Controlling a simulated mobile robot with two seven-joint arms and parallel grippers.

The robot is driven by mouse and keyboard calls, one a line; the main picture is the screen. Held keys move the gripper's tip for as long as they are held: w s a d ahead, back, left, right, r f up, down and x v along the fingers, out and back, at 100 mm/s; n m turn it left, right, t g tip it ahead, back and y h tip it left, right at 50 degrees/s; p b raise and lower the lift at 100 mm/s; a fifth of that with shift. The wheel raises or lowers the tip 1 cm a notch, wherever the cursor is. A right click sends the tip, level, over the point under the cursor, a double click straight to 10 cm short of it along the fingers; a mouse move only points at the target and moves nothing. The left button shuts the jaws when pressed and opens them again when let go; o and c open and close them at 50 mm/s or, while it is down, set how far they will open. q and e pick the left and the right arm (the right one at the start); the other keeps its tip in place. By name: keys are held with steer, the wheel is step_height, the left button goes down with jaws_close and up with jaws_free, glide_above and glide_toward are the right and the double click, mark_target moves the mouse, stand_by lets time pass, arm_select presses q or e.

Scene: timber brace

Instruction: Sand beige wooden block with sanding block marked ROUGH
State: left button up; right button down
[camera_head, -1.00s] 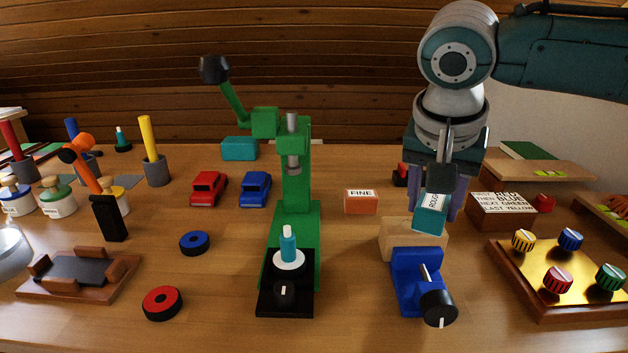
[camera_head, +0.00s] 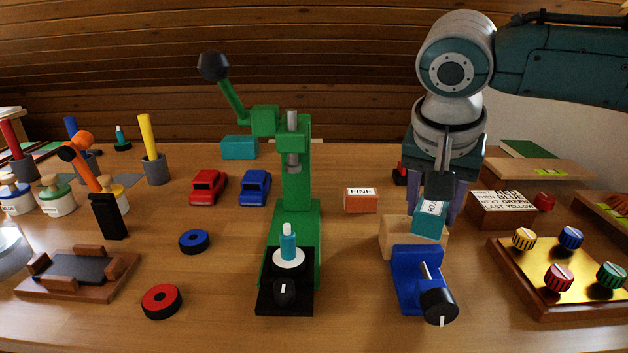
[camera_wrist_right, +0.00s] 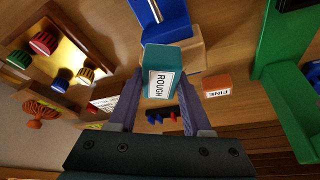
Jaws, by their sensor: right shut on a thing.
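The teal sanding block marked ROUGH (camera_head: 430,220) is held between the fingers of my right gripper (camera_head: 436,196). It also shows in the right wrist view (camera_wrist_right: 162,72), its label facing the camera. The beige wooden block (camera_head: 398,232) sits behind the blue vise (camera_head: 405,275) and also shows in the right wrist view (camera_wrist_right: 190,46). The sanding block is at the beige block's top; I cannot tell whether they touch. The sanding block covers part of the beige block. My left gripper is not in view.
An orange block marked FINE (camera_head: 361,201) lies left of the beige block. A green press (camera_head: 297,200) stands further left. A tray of coloured knobs (camera_head: 560,275) and a lettered sign block (camera_head: 503,209) are at the right. The table between press and vise is mostly clear.

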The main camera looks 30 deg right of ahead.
steer(key=shift+f, duration=0.5)
